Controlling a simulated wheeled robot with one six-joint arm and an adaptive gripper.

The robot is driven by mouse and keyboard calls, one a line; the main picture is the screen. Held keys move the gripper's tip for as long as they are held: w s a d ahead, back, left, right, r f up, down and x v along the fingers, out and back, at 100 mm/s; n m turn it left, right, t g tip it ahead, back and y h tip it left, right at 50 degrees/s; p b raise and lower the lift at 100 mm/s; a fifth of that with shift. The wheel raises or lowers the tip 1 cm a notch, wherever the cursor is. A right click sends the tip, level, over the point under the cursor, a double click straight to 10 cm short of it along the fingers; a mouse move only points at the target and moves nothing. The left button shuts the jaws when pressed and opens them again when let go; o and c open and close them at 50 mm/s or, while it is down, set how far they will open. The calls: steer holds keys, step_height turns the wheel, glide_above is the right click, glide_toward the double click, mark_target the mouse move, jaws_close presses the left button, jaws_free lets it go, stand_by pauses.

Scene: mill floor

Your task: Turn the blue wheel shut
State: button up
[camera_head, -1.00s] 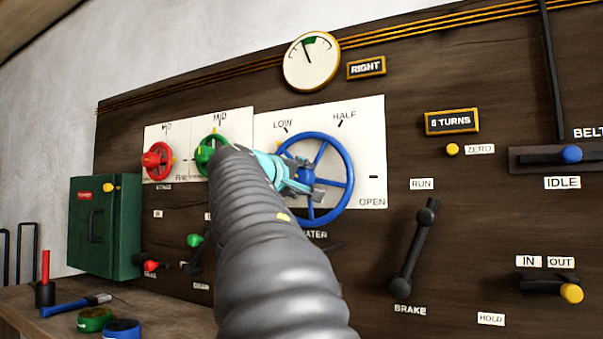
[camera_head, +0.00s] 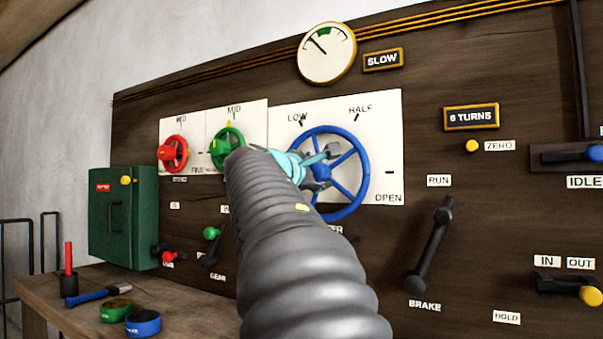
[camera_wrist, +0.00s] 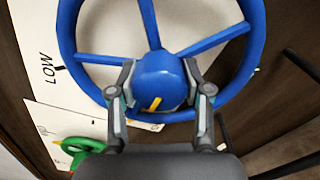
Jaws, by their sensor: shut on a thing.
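The blue wheel (camera_head: 366,172) is mounted on a white plate marked LOW, HALF and OPEN. My gripper (camera_head: 320,165) is at its middle, and my arm hides the wheel's lower left. In the wrist view my gripper (camera_wrist: 160,88) has one finger on each side of the blue hub (camera_wrist: 158,72) and is shut on it. A yellow mark shows on the hub, slanting up to the right. The rim and several spokes spread around the hub. The gauge (camera_head: 327,54) above has its needle up and left of the green band, and the sign beside it (camera_head: 382,60) reads SLOW.
A red wheel (camera_head: 173,154) and a green wheel (camera_head: 226,148) sit left of the blue one. A black lever (camera_head: 432,240) between RUN and BRAKE stands to the right. A green box (camera_head: 122,217) and a bench (camera_head: 185,303) with loose items are lower left.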

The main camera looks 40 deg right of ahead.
steer(key=shift+n, duration=0.4)
steer(key=o, duration=1.2)
steer(key=shift+c, duration=0.2)
steer(key=v, duration=1.2)
steer(key=shift+w, duration=0.1)
